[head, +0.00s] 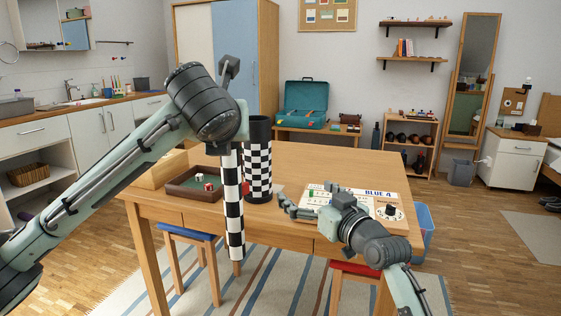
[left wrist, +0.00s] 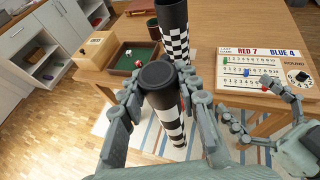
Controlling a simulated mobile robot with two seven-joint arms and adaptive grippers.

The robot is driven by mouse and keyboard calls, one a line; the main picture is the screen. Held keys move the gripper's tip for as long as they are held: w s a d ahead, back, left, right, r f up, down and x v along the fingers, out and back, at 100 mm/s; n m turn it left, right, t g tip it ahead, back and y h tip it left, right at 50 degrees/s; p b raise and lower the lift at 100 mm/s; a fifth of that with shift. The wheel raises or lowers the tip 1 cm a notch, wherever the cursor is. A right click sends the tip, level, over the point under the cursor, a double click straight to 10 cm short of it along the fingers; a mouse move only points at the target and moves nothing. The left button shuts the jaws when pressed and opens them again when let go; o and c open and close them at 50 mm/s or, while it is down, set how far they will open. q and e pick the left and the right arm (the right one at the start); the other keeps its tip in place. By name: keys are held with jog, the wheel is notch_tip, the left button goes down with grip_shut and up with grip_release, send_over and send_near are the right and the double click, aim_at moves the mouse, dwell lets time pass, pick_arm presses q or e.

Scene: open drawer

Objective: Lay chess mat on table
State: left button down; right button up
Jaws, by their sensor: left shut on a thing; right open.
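A black-and-white checkered roll, which looks like the rolled chess mat (head: 233,205), hangs upright in my left gripper (head: 237,134), in front of the table's (head: 305,166) front edge. In the left wrist view my left gripper (left wrist: 160,88) is shut around the upper part of the roll (left wrist: 170,124), whose dark round end faces the camera. A wider tube (head: 258,165), plain black above and checkered below, stands on the table just behind the roll. My right gripper (head: 315,210) is open and empty by the front of the scoreboard.
A dice tray (head: 180,194) with dice and a wooden box (head: 162,169) sit at the table's left. The scoreboard (head: 335,193) with a round dial lies at the right. The table's back middle is clear. Stools (head: 188,234) stand under the front edge.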

pick_arm(q)
jog(key=s+a+f, duration=0.2)
jog(key=s+f, duration=0.3)
jog(key=f, duration=0.4)
jog(key=s+a+f+h, duration=0.1)
jog(key=s+a+f, duration=0.2)
jog(key=f, duration=0.6)
jog(key=s+a+f+m, duration=0.1)
jog(key=s+a+f, duration=0.1)
jog(key=s+f, duration=0.5)
jog(key=shift+s+a+f, duration=0.2)
jog(key=shift+s+f, duration=0.1)
jog(key=shift+f, duration=1.2)
jog(key=shift+a, duration=0.1)
